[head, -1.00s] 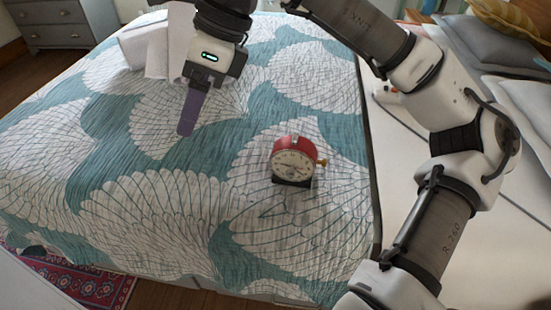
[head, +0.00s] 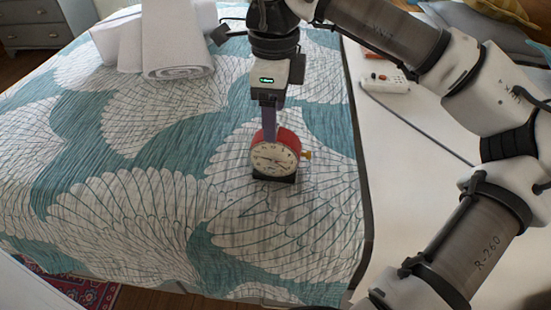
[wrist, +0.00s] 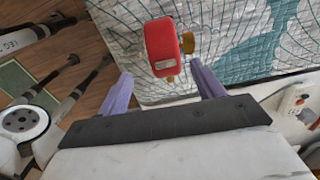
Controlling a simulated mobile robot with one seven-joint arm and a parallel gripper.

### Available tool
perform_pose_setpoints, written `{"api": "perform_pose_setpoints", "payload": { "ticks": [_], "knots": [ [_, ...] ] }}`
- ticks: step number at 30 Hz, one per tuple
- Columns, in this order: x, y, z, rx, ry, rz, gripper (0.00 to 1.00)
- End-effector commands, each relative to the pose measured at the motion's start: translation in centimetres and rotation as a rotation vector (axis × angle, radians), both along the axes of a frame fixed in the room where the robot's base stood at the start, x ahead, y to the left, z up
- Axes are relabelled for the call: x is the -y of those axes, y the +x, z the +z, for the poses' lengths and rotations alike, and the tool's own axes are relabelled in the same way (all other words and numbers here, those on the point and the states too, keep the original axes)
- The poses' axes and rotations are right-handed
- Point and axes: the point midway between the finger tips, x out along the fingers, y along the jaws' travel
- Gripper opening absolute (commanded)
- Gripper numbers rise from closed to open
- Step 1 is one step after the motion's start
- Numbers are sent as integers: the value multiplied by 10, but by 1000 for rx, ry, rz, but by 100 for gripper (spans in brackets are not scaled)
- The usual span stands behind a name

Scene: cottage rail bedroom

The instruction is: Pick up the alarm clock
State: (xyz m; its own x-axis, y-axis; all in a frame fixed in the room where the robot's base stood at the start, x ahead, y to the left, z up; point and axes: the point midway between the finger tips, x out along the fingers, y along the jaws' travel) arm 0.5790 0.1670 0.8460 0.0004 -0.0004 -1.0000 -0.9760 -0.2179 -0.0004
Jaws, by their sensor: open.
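The alarm clock (head: 272,158) has a red body, a pale round face and a dark base, and stands upright on the bed. A brass-coloured knob sticks out on its right side. In the wrist view the red clock (wrist: 162,47) shows ahead of the fingers, nearly centred between them. My gripper (head: 270,135) is at the clock's top and rear in the head view, with a purple finger overlapping the red body. In the wrist view my gripper (wrist: 163,85) has its two purple fingers wide apart with nothing between their tips. Contact with the clock cannot be told.
The bed has a teal and white patterned quilt (head: 130,215), mostly bare around the clock. Rolled white towels (head: 175,45) lie at the back left. A white surface (head: 400,135) with a small white device (head: 385,80) runs along the right. A grey dresser (head: 30,22) stands far left.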

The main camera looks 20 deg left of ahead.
Motion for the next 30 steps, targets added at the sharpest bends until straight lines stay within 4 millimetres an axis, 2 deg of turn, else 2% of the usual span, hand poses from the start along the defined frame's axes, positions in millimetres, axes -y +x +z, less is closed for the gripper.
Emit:
{"api": "perform_pose_setpoints", "payload": {
  "ticks": [11,19,30],
  "knots": [
    [-1,7,-48,-3,-1,2,67],
    [-1,7,-51,0,0,0,66],
    [-1,7,-50,0,0,1,18]
  ]
}}
